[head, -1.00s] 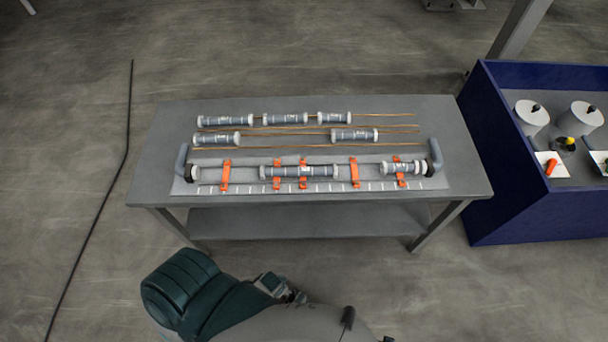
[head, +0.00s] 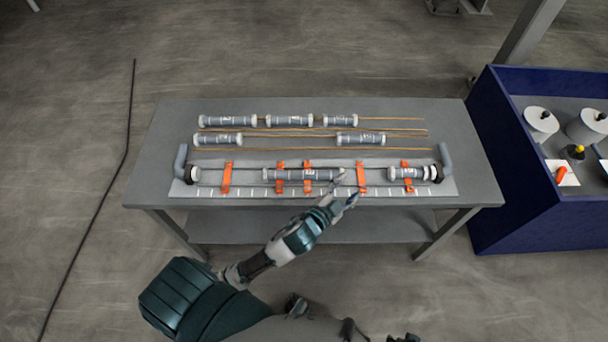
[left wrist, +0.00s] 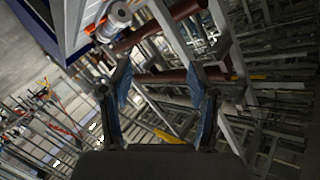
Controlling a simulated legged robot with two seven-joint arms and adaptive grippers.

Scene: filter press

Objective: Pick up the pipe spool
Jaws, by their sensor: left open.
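Several grey pipe spools with white end collars lie on the grey table in the head view. Two rows are at the back, with one spool at the back left (head: 228,121) and another at the right of the second row (head: 360,138). In the front row, a middle spool (head: 300,174) and a right spool (head: 408,172) lie along a fixture with orange clamps (head: 228,178). My left gripper (head: 348,197) is open at the table's front edge, just right of the middle spool's end. It also shows open and empty in the left wrist view (left wrist: 162,95). I cannot tell which spool is meant.
Thin copper-coloured rods (head: 390,119) lie between the back spools. Grey elbows (head: 181,160) stand at the fixture's ends. A blue bin (head: 530,200) with white rolls stands right of the table. A black cable (head: 118,180) runs along the floor at left.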

